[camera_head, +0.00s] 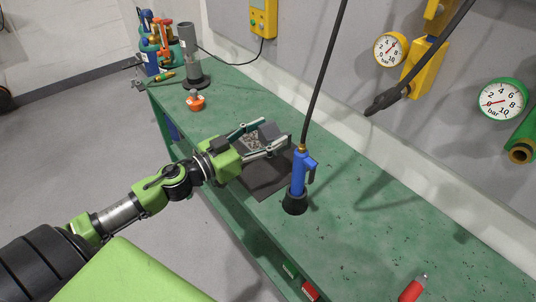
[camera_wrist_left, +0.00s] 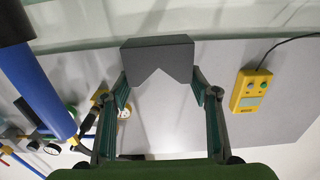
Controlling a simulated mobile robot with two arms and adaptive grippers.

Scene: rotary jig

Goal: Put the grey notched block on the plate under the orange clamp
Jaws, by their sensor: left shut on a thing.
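My left gripper (camera_head: 274,133) reaches in over the green bench and is shut on the grey notched block (camera_head: 269,131). In the left wrist view the block (camera_wrist_left: 158,48) sits between the two fingertips (camera_wrist_left: 161,88), its V-shaped notch facing back toward the palm. In the head view the block is partly covered by the fingers, above a dark mat (camera_head: 262,182). A fixture with orange, blue and green parts (camera_head: 155,48) stands at the far left end of the bench; I cannot make out its plate or clamp clearly. My right gripper is not in view.
A blue tool (camera_head: 299,172) on a hanging cable stands in a black holder right of the gripper. A grey cylinder post (camera_head: 190,58) and a small orange-based object (camera_head: 195,102) stand toward the far end. A red item (camera_head: 412,290) lies at the near right.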

